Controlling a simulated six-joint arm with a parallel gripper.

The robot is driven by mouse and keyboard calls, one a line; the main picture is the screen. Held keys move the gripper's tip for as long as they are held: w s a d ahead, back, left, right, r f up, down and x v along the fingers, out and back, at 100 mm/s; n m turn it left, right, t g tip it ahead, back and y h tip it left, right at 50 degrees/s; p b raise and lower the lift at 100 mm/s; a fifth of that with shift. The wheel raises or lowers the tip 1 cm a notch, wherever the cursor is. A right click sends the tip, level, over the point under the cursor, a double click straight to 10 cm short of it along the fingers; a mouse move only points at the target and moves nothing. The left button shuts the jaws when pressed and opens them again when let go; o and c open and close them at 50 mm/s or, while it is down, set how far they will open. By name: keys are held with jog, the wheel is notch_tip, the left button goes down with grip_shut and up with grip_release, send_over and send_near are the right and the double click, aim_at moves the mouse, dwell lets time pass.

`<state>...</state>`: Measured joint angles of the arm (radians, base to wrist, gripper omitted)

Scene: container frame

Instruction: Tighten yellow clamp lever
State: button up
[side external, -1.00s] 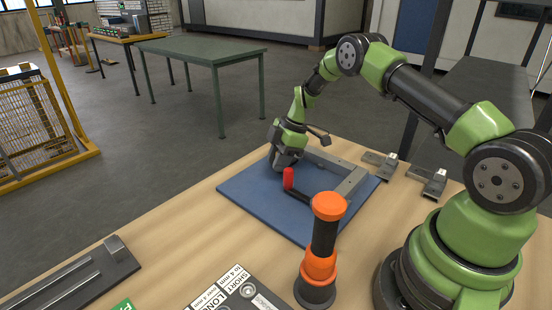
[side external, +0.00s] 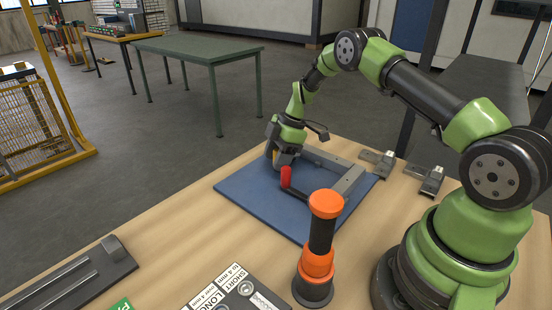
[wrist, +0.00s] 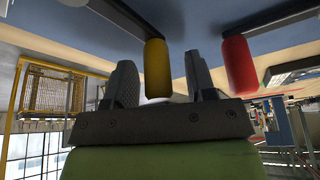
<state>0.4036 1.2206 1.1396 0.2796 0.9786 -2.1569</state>
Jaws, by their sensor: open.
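The yellow clamp lever handle (wrist: 157,68) hangs down in the upside-down wrist view on a dark lever arm. My gripper (wrist: 160,62) is open, with one finger on each side of the yellow handle in that view. Gaps show between the handle and both fingers, and I cannot tell how deep it lies between them. In the side view my gripper (side external: 279,152) is low at the far left corner of the grey frame (side external: 345,184), and it mostly hides the yellow handle. The red lever handle (side external: 286,177) stands just in front and also shows right of my fingers in the wrist view (wrist: 238,65).
The frame sits on a blue mat (side external: 247,190). An orange and black post (side external: 321,235) stands in front of the mat. Grey brackets (side external: 378,163) lie behind the frame on the right. A labelled plate (side external: 235,288) and a dark railed fixture (side external: 75,282) lie at the front.

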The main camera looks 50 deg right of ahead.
jog(key=v, duration=0.9)
jog(key=shift+r, duration=0.2)
jog(key=s+a+r+m+t+h, duration=0.1)
jog(key=s+a+r+m, duration=0.35)
jog(key=r, duration=0.35)
jog(key=s+a+r+m+t+h, duration=0.1)
jog(key=s+a+r+m, duration=0.3)
jog(key=r, duration=0.5)
jog(key=s+a+r+m+t, duration=0.1)
jog(key=s+a+m, duration=0.2)
jog(key=s, duration=0.5)
jog(key=s+a+m+t, duration=0.2)
jog(key=s+a+m, duration=0.2)
jog(key=s, duration=0.4)
jog(key=shift+a+r+m, duration=0.35)
jog(key=shift+r+m, duration=0.05)
jog(key=shift+m, duration=0.25)
jog(key=shift+s, duration=0.1)
